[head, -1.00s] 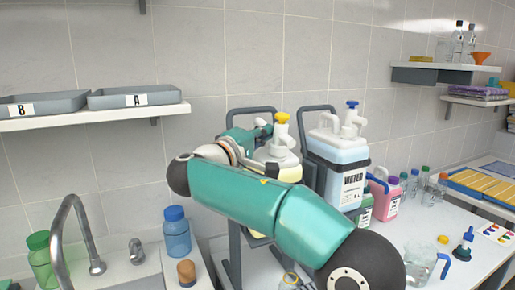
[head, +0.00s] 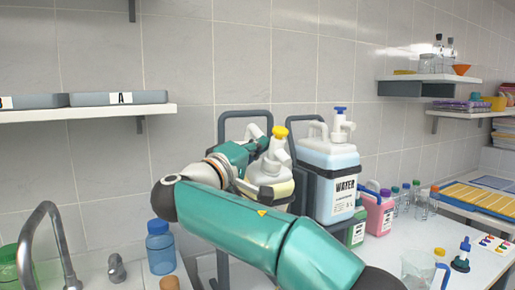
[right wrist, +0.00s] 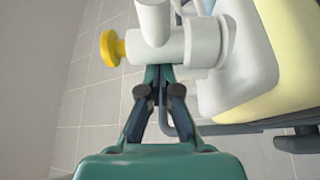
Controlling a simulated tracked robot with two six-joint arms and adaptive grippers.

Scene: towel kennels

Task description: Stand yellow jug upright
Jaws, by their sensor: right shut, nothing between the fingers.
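The yellow jug (head: 270,178) is a white-topped container with pale yellow liquid and a yellow cap, in a grey frame behind my right arm. It seems to lean slightly, and my arm hides its lower part. My right gripper (head: 264,140) is at the jug's top, left of its neck. In the right wrist view, the right gripper (right wrist: 162,72) is shut and empty, its tips at the jug's white tap (right wrist: 165,45). I cannot tell whether they touch. My left gripper is out of view.
A water jug (head: 329,180) with a blue cap stands close on the right. A pink jug (head: 379,213) and a green container (head: 357,230) sit beside it. A blue bottle (head: 160,247) and sink tap (head: 43,220) are at left. A shelf (head: 80,115) hangs above the sink.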

